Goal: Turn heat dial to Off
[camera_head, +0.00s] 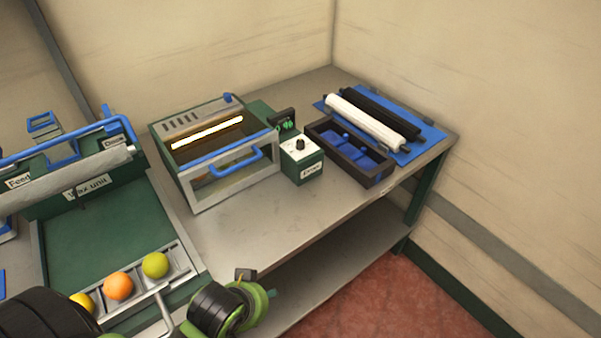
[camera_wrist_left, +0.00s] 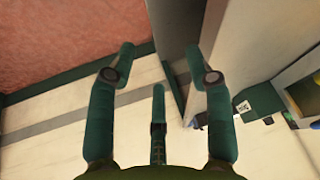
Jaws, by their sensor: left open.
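The heat dial (camera_head: 300,144) is a small black knob on the white top of a green control box (camera_head: 310,170), on the bench right of the oven-like dryer. Its pointer and markings are too small to read. My left gripper (camera_wrist_left: 160,54) shows in the left wrist view with its green fingers spread apart and nothing between them. In the head view my left wrist is low in the picture, at the bench's front edge and well apart from the dial; its fingers cannot be made out there. My right gripper is not in view.
The dryer (camera_head: 232,184) has a blue handle (camera_head: 237,162). A dark tray (camera_head: 377,181) with blue compartments and a blue mat (camera_head: 429,134) with rollers lie right. The bench front (camera_head: 240,228) is clear.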

